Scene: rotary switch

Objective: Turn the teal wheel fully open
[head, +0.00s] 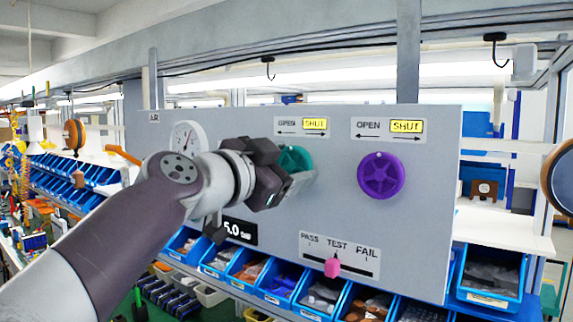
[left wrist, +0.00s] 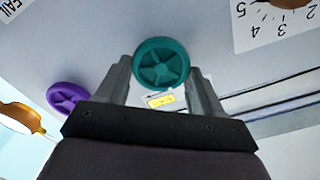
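The teal wheel (head: 296,160) is on the grey panel (head: 330,205), below a label reading OPEN and SHUT with SHUT lit yellow (head: 315,123). My left gripper (head: 287,190) is in front of the wheel and hides much of it in the head view. In the left wrist view the teal wheel (left wrist: 160,64) shows whole, between the two spread fingertips of the left gripper (left wrist: 158,72). The fingers are apart, one on each side of the rim; I cannot tell whether they touch it. My right gripper is not in view.
A purple wheel (head: 381,175) is to the right under its own OPEN/SHUT label. A pink slider (head: 332,267) sits at TEST below. A round gauge (head: 187,138) and a 5.0 display (head: 239,231) are at the left. Blue bins (head: 492,275) stand below and behind the panel.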

